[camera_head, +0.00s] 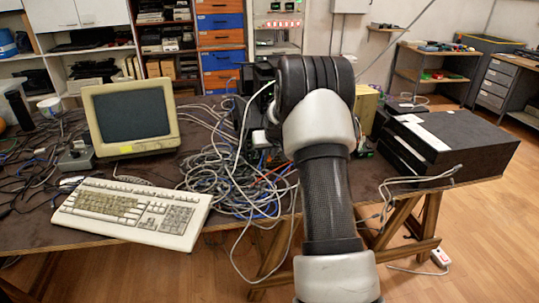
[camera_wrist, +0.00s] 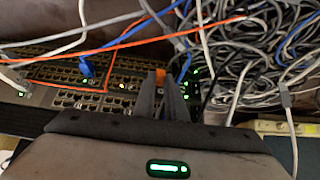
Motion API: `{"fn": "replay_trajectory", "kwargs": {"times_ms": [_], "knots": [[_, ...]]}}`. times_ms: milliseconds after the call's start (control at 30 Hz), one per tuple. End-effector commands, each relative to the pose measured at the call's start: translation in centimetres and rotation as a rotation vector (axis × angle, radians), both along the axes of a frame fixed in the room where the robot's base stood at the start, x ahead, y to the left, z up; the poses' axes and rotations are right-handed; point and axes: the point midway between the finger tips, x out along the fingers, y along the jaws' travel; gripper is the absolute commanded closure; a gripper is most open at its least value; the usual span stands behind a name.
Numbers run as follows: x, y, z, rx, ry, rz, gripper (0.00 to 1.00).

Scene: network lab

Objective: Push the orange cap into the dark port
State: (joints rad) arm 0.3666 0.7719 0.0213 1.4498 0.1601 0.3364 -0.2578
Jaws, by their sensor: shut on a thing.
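My gripper (camera_wrist: 162,80) reaches up from the bottom of the wrist view. Its two dark fingers are close together, shut on the small orange cap (camera_wrist: 160,74), which shows between the fingertips. The tips lie over the front of a network switch (camera_wrist: 62,72) with rows of dark ports. I cannot tell which one is the dark port, nor whether the cap touches it; the fingers and cap hide the spot. In the head view my arm blocks the gripper and cap.
Orange and blue cables (camera_wrist: 125,40) cross just beyond the fingertips. A grey cable tangle (camera_wrist: 255,65) lies to the right. In the head view are a keyboard (camera_head: 132,211), a monitor (camera_head: 131,116) and black boxes (camera_head: 462,145) on the table.

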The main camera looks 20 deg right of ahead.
Motion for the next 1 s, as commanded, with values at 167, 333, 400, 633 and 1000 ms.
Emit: {"fn": "replay_trajectory", "kwargs": {"times_ms": [167, 333, 400, 633, 1000], "knots": [[0.2, 0.0, 0.0, 0.0, 0.001, 0.0, 1.0], [0.5, -0.1, 0.0, 0.0, 0.001, 0.0, 1.0], [0.6, -0.1, 0.0, 0.0, 0.0, 0.0, 1.0], [0.6, -0.1, 0.0, 0.0, 0.0, 0.0, 0.67], [-0.3, 0.1, 1.6, 0.0, -0.002, 0.0, 0.67]]}}
